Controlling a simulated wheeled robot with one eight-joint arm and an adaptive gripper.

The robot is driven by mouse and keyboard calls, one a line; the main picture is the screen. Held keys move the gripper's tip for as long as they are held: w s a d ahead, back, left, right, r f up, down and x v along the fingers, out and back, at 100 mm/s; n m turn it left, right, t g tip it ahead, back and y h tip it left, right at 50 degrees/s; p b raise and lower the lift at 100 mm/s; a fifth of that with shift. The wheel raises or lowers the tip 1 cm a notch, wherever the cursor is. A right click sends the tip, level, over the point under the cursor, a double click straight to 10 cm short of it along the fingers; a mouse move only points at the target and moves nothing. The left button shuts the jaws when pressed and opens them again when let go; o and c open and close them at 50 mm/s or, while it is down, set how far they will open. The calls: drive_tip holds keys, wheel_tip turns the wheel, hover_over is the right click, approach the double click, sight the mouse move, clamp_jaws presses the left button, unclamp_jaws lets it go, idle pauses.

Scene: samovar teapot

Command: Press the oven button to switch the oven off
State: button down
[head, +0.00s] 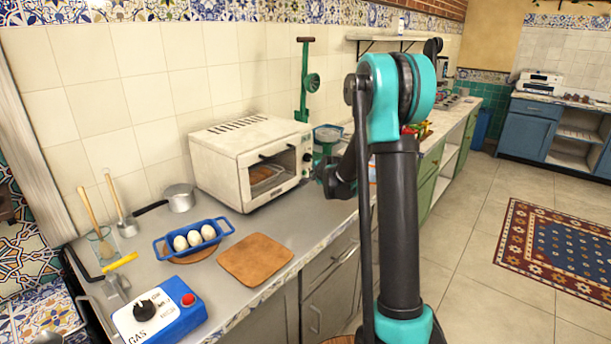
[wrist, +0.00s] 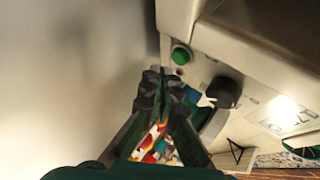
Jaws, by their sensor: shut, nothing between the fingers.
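The white oven (head: 222,150) stands on the counter against the tiled wall, and a tray with something brown shows through its front window. Its front panel fills the upper right of the wrist view (wrist: 270,50). A round green button (wrist: 181,54) and a dark knob (wrist: 224,92) are on that panel. My gripper (head: 328,176) is at the oven's right front side, partly hidden by my arm. In the wrist view, its dark fingertips (wrist: 163,84) are together and empty, just below the green button. I cannot tell whether they touch the panel.
A blue egg tray (head: 222,229), a wooden board (head: 255,258), a saucepan (head: 180,198) and a blue gas box (head: 178,318) stand on the counter left of my arm. A green scale (head: 326,134) stands behind my gripper.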

drive_tip(key=shift+s+d, duration=2.1)
drive_tip(key=shift+d, duration=0.05)
drive_tip(key=shift+s, duration=0.1)
drive_tip(key=s+n, duration=0.2)
drive_tip(key=s, duration=0.1)
drive_tip(key=s+r+n+g, duration=0.1)
drive_tip(key=s+n, duration=0.1)
drive_tip(key=s, duration=0.2)
drive_tip(key=s+n, duration=0.1)
drive_tip(key=s, duration=0.3)
drive_tip(key=shift+s+a+r+n+g+h, duration=0.1)
drive_tip(key=shift+r+n+g+h, duration=0.2)
drive_tip(key=shift+r+n+g, duration=0.1)
drive_tip(key=s+d+f+n+g, duration=0.1)
drive_tip(key=s+f+n, duration=0.3)
drive_tip(key=s, duration=1.1)
drive_tip(key=s+d+f+n+g+h, duration=0.1)
drive_tip(key=s+f+n+g, duration=0.3)
drive_tip(key=s, duration=1)
drive_tip(key=shift+s+f+n+h, duration=0.3)
drive_tip(key=shift+s+f, duration=0.05)
drive_tip(key=shift+f, duration=0.2)
drive_tip(key=shift+d, duration=0.1)
